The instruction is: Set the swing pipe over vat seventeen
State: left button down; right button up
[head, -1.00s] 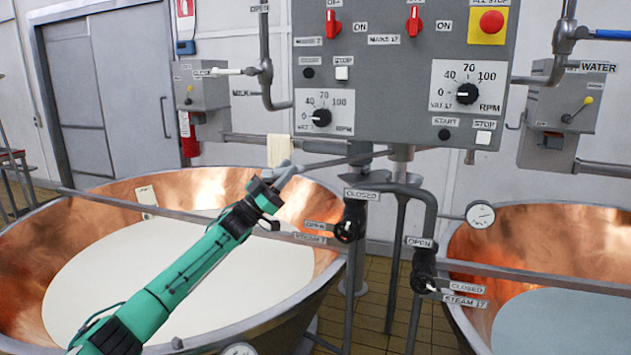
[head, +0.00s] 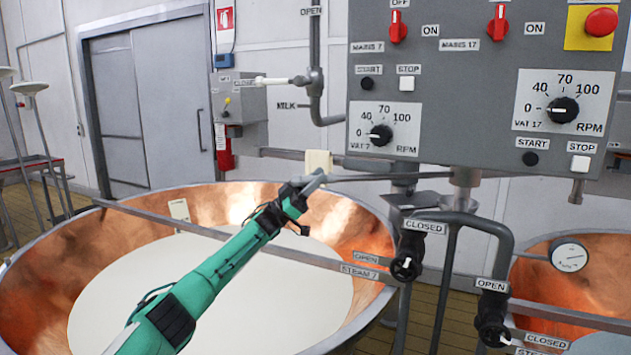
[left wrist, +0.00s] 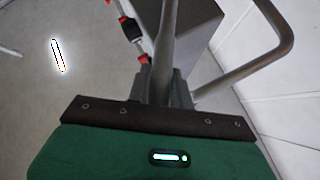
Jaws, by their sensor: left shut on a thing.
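The swing pipe (head: 390,177) is a thin grey pipe reaching left from below the control panel. Its free end is over the left copper vat (head: 55,240), whose steam label reads 7. My left gripper (head: 308,186) is shut on that free end. In the left wrist view the pipe (left wrist: 168,35) runs up from between the gripper's fingers (left wrist: 167,92). Vat seventeen (head: 540,275) is the copper vat at the right edge, only partly in view. My right gripper is not in view.
The grey control panel (head: 455,75) hangs above and between the vats. Steam pipes with black valve handles (head: 406,268) stand in front of the gap. A round gauge (head: 568,256) is by the right vat. A pale cloth-like piece (head: 318,162) hangs behind the pipe's end.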

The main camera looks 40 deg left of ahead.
pick_arm(q)
jog(key=c, duration=1.3)
grip_release()
jog(key=shift+o, duration=0.2)
jog(key=shift+s+a+f, duration=0.15)
jog(key=shift+f, duration=0.15)
jog(key=b+v, duration=0.3)
jog(key=v, duration=1)
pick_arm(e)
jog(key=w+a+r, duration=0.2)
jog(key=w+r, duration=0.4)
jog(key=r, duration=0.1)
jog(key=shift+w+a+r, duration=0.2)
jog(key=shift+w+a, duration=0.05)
